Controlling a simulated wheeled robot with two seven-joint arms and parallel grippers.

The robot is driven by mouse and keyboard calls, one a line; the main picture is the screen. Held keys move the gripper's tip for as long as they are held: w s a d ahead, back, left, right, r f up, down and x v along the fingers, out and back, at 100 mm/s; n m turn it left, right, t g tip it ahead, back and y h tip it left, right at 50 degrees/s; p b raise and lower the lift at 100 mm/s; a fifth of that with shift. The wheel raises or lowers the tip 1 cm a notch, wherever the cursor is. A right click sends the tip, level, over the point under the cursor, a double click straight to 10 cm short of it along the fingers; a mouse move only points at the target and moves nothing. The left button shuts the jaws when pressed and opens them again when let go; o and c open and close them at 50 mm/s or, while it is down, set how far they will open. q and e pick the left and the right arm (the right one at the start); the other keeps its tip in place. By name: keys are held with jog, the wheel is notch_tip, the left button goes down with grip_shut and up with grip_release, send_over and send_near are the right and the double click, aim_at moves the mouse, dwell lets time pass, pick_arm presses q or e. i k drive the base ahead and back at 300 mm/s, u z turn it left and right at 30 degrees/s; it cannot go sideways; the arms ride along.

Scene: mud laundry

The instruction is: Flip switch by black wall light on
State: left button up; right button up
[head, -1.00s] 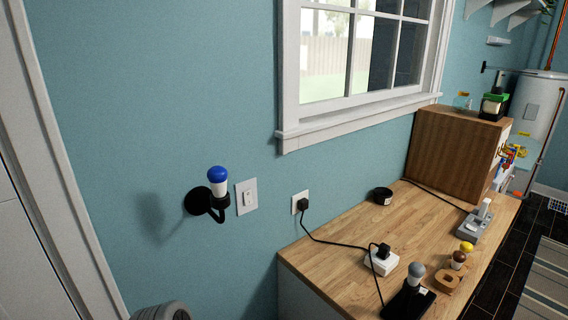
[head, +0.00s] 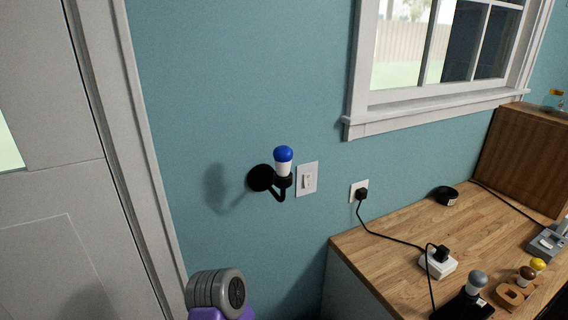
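The black wall light (head: 264,178) is mounted on the blue wall and holds a white bulb with a blue top (head: 283,161). Just right of it is a white wall plate with a light switch (head: 307,180). Its toggle is too small to tell which way it is set. A grey round joint with a purple part, mine, shows at the bottom left of the head view, below the light. Neither gripper shows in the head view.
A wooden counter (head: 397,231) stands at the right, with a white power box (head: 437,264) corded to a wall outlet (head: 358,191), a small black dish (head: 446,196) and several bulbs on stands. A door (head: 62,190) is at the left. A window (head: 440,60) is above.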

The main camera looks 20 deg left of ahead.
aim_at(307, 176)
jog(key=z, duration=0.15)
jog(key=k, duration=0.4)
jog(key=z, duration=0.6)
jog(key=k, duration=0.95)
jog(key=u, duration=0.05)
jog(key=i, duration=0.4)
jog(key=u, duration=0.7)
jog(key=i, duration=1.25)
jog(key=z, duration=0.6)
